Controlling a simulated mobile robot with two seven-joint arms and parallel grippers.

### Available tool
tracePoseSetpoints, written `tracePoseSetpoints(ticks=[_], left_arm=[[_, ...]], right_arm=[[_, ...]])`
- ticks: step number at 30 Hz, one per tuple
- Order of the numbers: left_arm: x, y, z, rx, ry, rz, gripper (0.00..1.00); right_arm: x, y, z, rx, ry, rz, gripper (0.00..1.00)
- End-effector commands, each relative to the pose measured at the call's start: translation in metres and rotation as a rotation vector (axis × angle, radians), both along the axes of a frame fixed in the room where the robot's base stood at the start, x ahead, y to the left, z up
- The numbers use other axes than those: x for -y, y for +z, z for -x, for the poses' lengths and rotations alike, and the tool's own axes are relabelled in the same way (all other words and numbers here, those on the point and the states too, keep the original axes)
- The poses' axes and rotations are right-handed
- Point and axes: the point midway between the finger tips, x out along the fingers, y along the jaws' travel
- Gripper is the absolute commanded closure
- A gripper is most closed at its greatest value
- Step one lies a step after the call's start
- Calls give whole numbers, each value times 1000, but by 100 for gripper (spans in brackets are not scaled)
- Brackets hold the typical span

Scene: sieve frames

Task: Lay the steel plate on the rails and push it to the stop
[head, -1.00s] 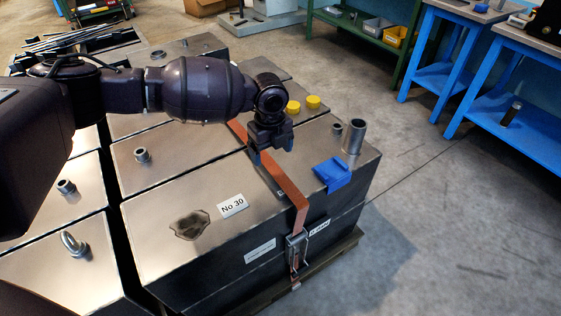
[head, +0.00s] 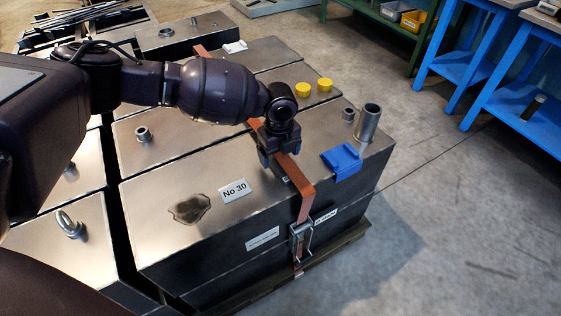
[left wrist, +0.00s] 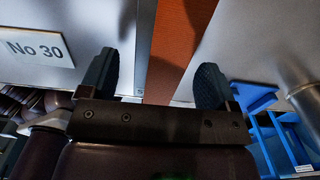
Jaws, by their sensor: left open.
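I cannot make out a separate steel plate, rails or a stop in these views. My left gripper (head: 283,152) is over the near steel-topped box (head: 165,225), at an orange strap (head: 305,197) that runs across the box tops and down the front. In the left wrist view the open gripper (left wrist: 158,80) has one finger on each side of the strap (left wrist: 180,40). I cannot tell whether the fingers touch the strap or the steel top. A metal buckle (head: 300,240) holds the strap at the box front. My right gripper is not in view.
A blue plastic piece (head: 341,161) and an upright pipe stub (head: 367,122) stand right of my gripper. Two yellow caps (head: 313,87) lie behind. A "No 30" label (head: 234,190) and a dark stain (head: 189,209) mark the box top. Blue benches (head: 527,110) stand beyond open floor.

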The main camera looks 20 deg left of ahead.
Motion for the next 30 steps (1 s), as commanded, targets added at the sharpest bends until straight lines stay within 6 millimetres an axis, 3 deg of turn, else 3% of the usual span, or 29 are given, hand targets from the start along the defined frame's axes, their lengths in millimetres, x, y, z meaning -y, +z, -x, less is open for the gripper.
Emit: tracePoseSetpoints(ticks=[1, 3, 11, 27, 30], left_arm=[[-1, -14, 2, -9, 1, -1, 17], [-1, -20, 2, -7, 2, -2, 17], [-1, -18, 0, 0, 2, 0, 17], [-1, -19, 1, -2, 2, 0, 98], [-1, -17, 0, 1, 2, 1, 100]], right_arm=[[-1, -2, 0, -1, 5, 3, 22], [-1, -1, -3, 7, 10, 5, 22], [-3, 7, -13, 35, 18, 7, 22], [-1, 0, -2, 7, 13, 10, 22], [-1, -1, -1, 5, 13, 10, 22]])
